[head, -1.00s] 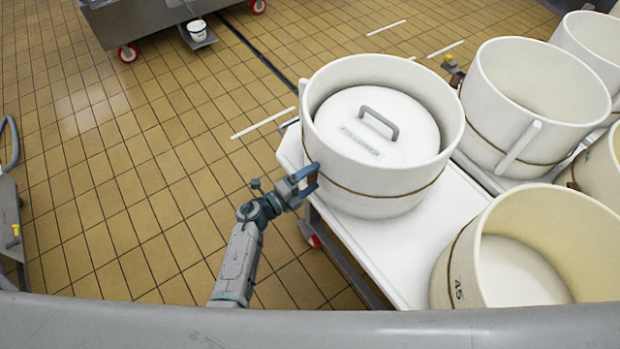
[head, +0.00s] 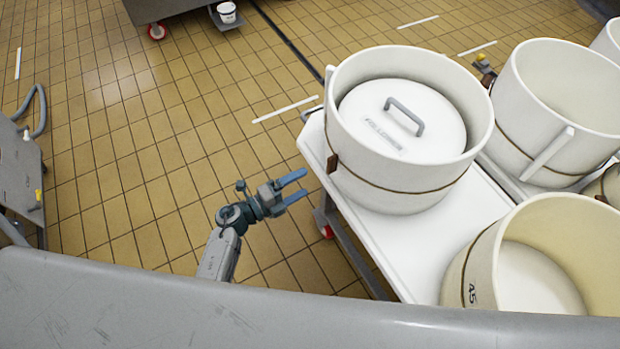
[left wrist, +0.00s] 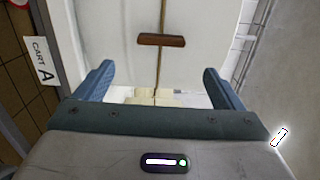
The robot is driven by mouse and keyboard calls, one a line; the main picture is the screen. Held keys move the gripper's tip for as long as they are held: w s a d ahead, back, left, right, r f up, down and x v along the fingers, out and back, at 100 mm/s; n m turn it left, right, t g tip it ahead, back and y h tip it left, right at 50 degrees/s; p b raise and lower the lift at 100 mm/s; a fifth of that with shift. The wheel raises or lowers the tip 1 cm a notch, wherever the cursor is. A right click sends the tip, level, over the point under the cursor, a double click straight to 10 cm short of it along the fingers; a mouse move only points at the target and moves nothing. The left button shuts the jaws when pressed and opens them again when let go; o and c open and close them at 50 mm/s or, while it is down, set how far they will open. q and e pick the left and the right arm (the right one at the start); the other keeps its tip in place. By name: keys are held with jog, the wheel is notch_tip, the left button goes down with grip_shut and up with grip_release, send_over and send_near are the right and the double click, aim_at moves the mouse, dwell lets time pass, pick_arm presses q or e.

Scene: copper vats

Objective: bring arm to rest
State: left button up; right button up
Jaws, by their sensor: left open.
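My left gripper (head: 298,187) is open and empty, with two blue fingers spread. It stands left of the white cart and the nearest white mould, apart from both in the head view. In the left wrist view the open fingers (left wrist: 154,88) face the mould's white wall (left wrist: 200,60), its cord and a brown wooden block (left wrist: 161,40). The mould (head: 400,190) stands upright on the cart and holds a white lid with a grey handle (head: 405,115). My right gripper is not in view.
The white cart top (head: 425,245) also carries an open mould marked 45 (head: 540,240). More large moulds (head: 575,85) stand at the right. A grey machine with a hose (head: 18,165) is at the far left. Tiled floor (head: 120,190) between is clear.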

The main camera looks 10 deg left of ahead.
pick_arm(q)
jog(key=shift+s+a, duration=0.15)
jog(key=shift+a, duration=0.05)
dwell(0.4)
jog(key=s+a+f+n+y, duration=0.6)
jog(key=f+n, duration=0.3)
jog(key=f, duration=0.3)
jog(key=s+a+f+n+y, duration=0.3)
jog(key=a+f+n+y, duration=0.3)
jog(key=a+f+n, duration=0.45)
jog(key=s+a+f+n+g+y, duration=0.1)
jog(key=s+f+n+g, duration=0.1)
jog(key=s+f, duration=0.4)
jog(key=s+a+f+n+g+y, duration=0.1)
jog(key=s+f, duration=0.6)
jog(key=s, duration=0.8)
jog(key=s+a+f+n+g, duration=0.3)
jog(key=s+f+n+g, duration=0.2)
jog(key=s, duration=0.6)
jog(key=shift+a+f+g+y, duration=0.15)
jog(key=shift+f+g+y, duration=0.25)
jog(key=shift+f+g, duration=0.45)
jog(key=shift+r+n, duration=0.15)
jog(key=shift+n, duration=0.1)
